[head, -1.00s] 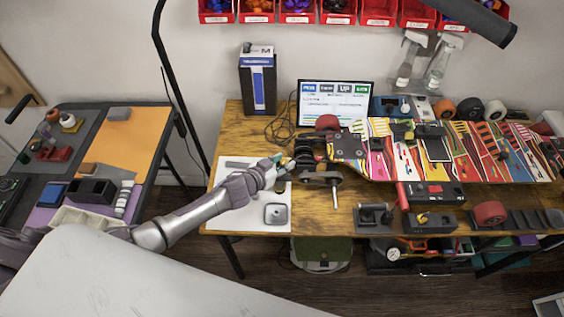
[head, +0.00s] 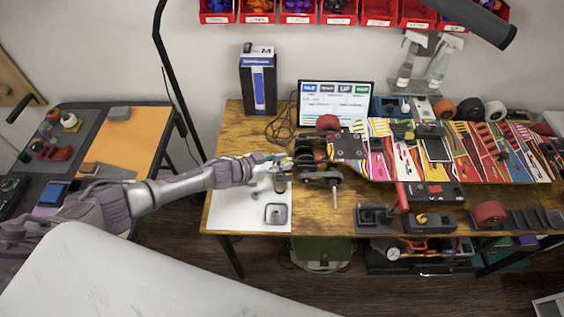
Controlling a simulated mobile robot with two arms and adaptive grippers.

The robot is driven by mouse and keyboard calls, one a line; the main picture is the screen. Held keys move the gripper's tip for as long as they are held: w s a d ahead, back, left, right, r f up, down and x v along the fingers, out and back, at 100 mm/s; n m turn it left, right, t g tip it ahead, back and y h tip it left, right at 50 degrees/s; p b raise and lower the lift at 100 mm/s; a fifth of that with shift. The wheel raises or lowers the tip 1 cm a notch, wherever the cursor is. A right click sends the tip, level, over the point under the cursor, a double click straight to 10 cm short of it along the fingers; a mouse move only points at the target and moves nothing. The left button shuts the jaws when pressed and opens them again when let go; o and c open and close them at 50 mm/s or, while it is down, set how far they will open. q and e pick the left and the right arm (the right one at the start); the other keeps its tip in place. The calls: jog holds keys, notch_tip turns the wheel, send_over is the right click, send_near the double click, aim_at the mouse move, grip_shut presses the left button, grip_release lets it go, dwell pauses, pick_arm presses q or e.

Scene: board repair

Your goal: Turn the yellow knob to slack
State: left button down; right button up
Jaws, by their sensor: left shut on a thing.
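A small yellow knob-like part (head: 422,217) sits on top of a black box (head: 440,222) at the bench's front edge, right of the middle. My left gripper (head: 283,164) is well to its left, at the left end of the patterned skateboard (head: 385,145), by the dark truck (head: 308,155). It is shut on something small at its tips. Teal and orange show there, but I cannot tell exactly what is held. My right gripper is not in view.
A white sheet (head: 235,207) with a grey square tray (head: 276,214) lies below my left gripper. A monitor (head: 335,103) and a blue-and-black box (head: 258,84) stand behind. Another black tool block (head: 375,215) stands left of the knob's box.

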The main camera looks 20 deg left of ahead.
pick_arm(q)
jog(key=shift+w+a+f+m+g+h+b, duration=0.1)
jog(key=shift+w+a+m+g+h+b, duration=0.05)
jog(key=shift+m+g+h+b, duration=1.15)
jog(key=shift+m+g+b, duration=0.25)
jog(key=shift+m, duration=0.15)
jog(key=c, duration=0.9)
grip_release()
jog(key=shift+a+r, duration=0.15)
jog(key=shift+r, duration=0.05)
jog(key=v, duration=1.1)
jog(key=shift+s+a, duration=0.2)
jog(key=shift+a, duration=0.05)
